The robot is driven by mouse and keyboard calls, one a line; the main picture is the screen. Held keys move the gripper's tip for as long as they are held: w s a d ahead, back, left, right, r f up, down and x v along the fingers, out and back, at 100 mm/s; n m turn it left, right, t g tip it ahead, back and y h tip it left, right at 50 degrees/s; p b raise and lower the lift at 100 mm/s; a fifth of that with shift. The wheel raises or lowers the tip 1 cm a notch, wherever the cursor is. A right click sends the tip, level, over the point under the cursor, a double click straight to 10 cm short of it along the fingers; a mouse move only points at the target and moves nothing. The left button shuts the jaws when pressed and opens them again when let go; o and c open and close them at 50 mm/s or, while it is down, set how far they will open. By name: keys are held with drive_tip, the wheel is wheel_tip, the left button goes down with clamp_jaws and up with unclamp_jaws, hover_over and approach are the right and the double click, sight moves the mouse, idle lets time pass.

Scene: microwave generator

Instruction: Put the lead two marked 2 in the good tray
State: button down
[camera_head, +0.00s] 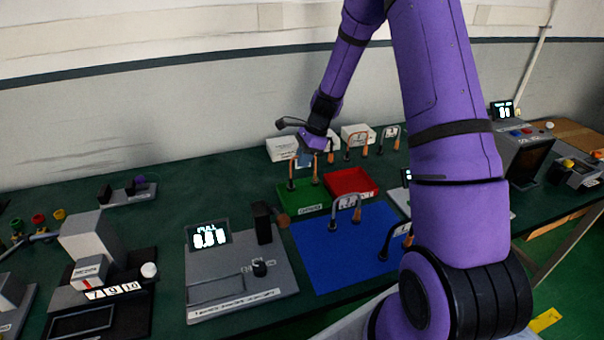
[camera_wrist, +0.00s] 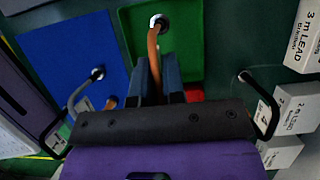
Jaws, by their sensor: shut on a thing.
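My gripper (camera_head: 305,158) is over the green tray (camera_head: 311,208), labelled on its front edge. In the wrist view my gripper (camera_wrist: 158,75) is shut on a lead (camera_wrist: 153,48) with an orange sleeve and a pale round end. In the head view the lead's two orange legs (camera_head: 315,172) hang below the gripper, with their ends at or in the green tray. I cannot tell whether they touch its floor. The number on this lead is hidden. The green tray also shows in the wrist view (camera_wrist: 185,25).
A red tray (camera_head: 352,181) adjoins the green one on the right. A blue mat (camera_head: 318,258) in front bears a lead (camera_head: 345,208) and another partly behind my arm. More leads (camera_head: 357,141) and white boxes (camera_head: 282,149) stand behind. A grey meter (camera_head: 240,275) is front left.

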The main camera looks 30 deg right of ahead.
drive_tip(key=shift+f, duration=2.2)
drive_tip(key=c, duration=1.2)
unclamp_jaws()
drive_tip(key=shift+f, duration=0.1)
